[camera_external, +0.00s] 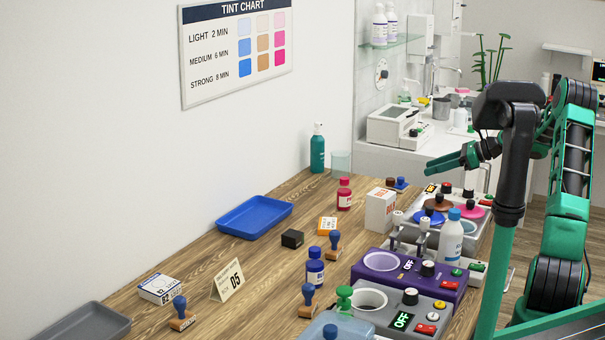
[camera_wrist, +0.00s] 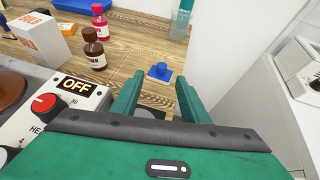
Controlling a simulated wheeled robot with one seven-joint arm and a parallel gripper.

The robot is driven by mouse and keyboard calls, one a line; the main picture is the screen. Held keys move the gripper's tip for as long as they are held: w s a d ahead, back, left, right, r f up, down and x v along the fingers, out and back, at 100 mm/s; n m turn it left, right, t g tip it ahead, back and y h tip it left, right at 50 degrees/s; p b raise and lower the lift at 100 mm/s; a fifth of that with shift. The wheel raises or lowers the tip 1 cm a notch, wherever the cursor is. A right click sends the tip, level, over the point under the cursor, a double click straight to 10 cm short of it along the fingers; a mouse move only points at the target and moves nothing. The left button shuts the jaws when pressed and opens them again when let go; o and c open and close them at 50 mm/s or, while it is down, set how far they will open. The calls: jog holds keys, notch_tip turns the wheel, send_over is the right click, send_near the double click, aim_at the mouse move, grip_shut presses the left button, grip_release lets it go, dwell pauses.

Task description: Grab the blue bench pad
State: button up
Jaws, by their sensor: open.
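A small blue piece with a flat base and a rounded knob, the only pad-like blue thing near my gripper, sits on the wooden bench in the wrist view (camera_wrist: 160,73). It also shows in the external view (camera_external: 401,184), small and partly hidden behind the equipment. My gripper (camera_wrist: 157,88) is open and empty, its two green fingers pointing toward the blue piece, which lies beyond the fingertips and roughly centred between them. In the external view my gripper (camera_external: 452,160) is above the bench's far right end, apart from the blue piece.
A brown bottle (camera_wrist: 93,50) and a white box (camera_wrist: 40,36) stand left of the blue piece. A heater unit (camera_wrist: 62,100) is at the near left. A teal bottle (camera_external: 317,149) stands by the wall. A blue tray (camera_external: 253,232) lies farther left.

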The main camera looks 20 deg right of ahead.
aim_at(402, 178)
jog(key=x, duration=0.4)
jog(key=shift+w+a+f, duration=0.15)
jog(key=shift+w+a, duration=0.05)
jog(key=shift+a, duration=0.1)
jog(key=shift+d+x, duration=0.25)
jog(key=shift+x, duration=2.55)
jog(key=shift+w+f, duration=0.15)
grip_shut()
